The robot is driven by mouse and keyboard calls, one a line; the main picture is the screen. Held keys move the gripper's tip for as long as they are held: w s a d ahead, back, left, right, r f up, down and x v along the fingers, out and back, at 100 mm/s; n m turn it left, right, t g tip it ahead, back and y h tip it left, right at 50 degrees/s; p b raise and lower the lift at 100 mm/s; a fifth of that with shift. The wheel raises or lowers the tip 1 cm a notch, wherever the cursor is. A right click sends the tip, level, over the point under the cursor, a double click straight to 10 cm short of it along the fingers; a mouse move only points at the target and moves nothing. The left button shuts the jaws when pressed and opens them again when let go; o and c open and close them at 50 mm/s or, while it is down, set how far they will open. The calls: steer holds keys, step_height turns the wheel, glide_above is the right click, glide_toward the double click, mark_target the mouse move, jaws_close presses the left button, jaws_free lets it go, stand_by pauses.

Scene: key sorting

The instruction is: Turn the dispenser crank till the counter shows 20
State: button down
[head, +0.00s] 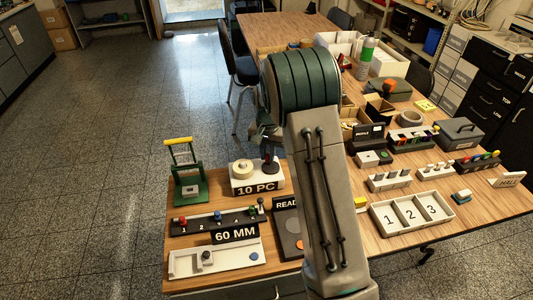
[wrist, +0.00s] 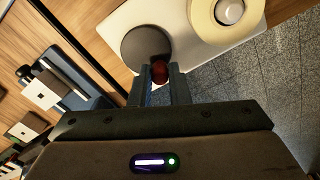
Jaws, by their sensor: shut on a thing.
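The dispenser (head: 240,171) is a white box with a cream roll (head: 243,167) on top and a dark crank disc (head: 270,167) at its right. A black sign reading "10 PC" (head: 257,189) is at its front. In the wrist view the dispenser's white top (wrist: 113,22), the cream roll (wrist: 248,15) and the dark disc (wrist: 143,44) show from above. My gripper (wrist: 160,80) is shut on the red crank knob (wrist: 159,70) at the disc's edge. In the head view my arm partly hides the gripper. I cannot make out a separate counter reading.
A green press-like stand (head: 187,185) is left of the dispenser. A dark rail with coloured knobs (head: 205,223), a "60 MM" sign (head: 235,234) and a white tray (head: 183,264) lie in front. A tray marked 1, 2, 3 (head: 412,230) is at right.

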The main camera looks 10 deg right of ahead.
steer(key=shift+w+d+m, duration=0.1)
steer(key=shift+d+m, duration=0.05)
steer(key=shift+m, duration=0.8)
steer(key=shift+d+m, duration=0.15)
steer(key=shift+m, duration=0.8)
steer(key=c, duration=1.4)
jaws_free()
steer(key=shift+o, duration=0.2)
step_height(320, 180, up, 14)
steer(key=shift+p, duration=0.3)
